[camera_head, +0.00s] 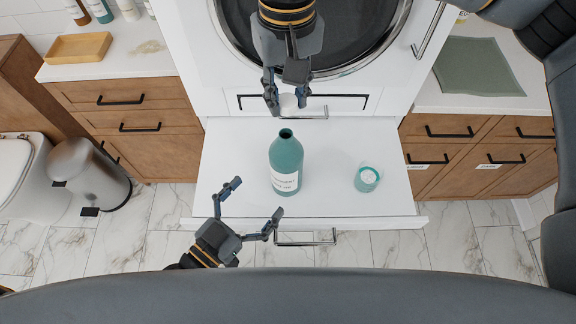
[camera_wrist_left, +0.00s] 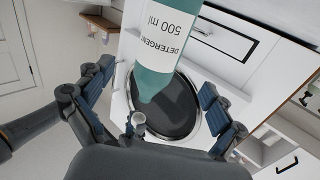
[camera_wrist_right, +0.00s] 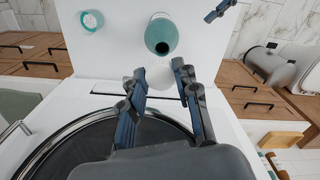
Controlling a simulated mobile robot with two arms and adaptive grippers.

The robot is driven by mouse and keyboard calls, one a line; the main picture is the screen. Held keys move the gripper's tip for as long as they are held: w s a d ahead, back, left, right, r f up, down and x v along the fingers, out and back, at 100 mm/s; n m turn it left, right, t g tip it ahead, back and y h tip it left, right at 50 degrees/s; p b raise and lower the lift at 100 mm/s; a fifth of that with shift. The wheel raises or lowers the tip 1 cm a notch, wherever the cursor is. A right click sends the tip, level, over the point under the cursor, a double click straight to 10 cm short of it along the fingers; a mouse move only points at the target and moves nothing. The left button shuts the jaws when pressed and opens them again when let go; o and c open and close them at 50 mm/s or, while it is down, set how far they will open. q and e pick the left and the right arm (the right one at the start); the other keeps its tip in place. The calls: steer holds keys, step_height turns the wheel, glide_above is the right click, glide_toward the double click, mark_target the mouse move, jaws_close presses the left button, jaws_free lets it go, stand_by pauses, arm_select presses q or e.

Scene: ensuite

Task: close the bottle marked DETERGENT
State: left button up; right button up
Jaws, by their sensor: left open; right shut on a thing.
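The teal bottle marked DETERGENT (camera_head: 285,165) stands upright on a white pulled-out surface, its dark mouth open. It also shows in the left wrist view (camera_wrist_left: 165,82) with its label, and from above in the right wrist view (camera_wrist_right: 161,36). My right gripper (camera_head: 286,104) is shut on a small white cap (camera_wrist_right: 161,77), behind the bottle's mouth and apart from it. My left gripper (camera_head: 255,198) is open and empty, low in front of the bottle to its left. In the left wrist view the bottle shows between and beyond its spread fingers.
A small teal-and-white container (camera_head: 367,179) stands on the white surface (camera_head: 325,200) right of the bottle. The round washer door (camera_head: 350,40) is behind my right gripper. Wooden cabinets flank both sides, and a metal bin (camera_head: 90,175) stands at left.

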steer(key=shift+a, duration=0.1)
arm_select(q)
steer(key=x, duration=1)
arm_select(e)
steer(key=shift+s+r, duration=0.1)
steer(key=shift+a, duration=0.1)
arm_select(q)
steer(key=c, duration=1.8)
arm_select(e)
glide_above(287, 134)
steer(key=shift+f, duration=2.5)
